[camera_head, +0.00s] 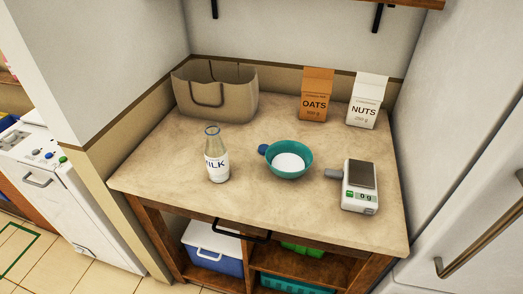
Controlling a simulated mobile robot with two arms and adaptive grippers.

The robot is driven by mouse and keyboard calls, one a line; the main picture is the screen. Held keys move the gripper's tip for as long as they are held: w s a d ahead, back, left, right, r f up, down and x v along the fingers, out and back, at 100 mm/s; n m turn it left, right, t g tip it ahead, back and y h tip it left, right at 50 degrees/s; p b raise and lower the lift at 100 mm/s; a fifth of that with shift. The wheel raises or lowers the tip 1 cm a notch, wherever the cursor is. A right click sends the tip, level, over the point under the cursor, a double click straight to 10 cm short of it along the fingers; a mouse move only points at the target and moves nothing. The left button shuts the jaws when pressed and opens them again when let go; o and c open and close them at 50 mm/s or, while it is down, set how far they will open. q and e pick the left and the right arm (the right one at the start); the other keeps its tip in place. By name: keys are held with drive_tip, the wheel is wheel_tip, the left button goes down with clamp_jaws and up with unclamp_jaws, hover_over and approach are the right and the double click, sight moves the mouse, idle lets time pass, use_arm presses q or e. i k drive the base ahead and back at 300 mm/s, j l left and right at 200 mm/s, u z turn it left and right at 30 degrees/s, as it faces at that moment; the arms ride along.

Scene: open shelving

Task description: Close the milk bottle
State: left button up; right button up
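The milk bottle (217,160) stands upright on the countertop, left of the middle. It is clear and white with a "MILK" label, partly cut off from this angle, and a blue ring at its mouth. No lid shows over the mouth. A small blue piece (263,149) is at the left rim of the teal bowl; I cannot tell whether it is a loose cap or part of the bowl. Neither of my grippers is in view.
The teal bowl (289,171) with white contents is right of the bottle, then a scale (360,196) with a grey piece beside it. A paper bag (215,104), an OATS carton (316,94) and a NUTS carton (367,101) stand behind. The countertop (150,170) is clear at left.

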sight(215, 151)
drive_tip(key=i+j+z, duration=0.2)
drive_tip(key=j, duration=0.15)
drive_tip(key=i+j+z, duration=0.2)
drive_tip(key=j, duration=0.15)
drive_tip(key=j+z, duration=0.2)
drive_tip(key=j, duration=0.15)
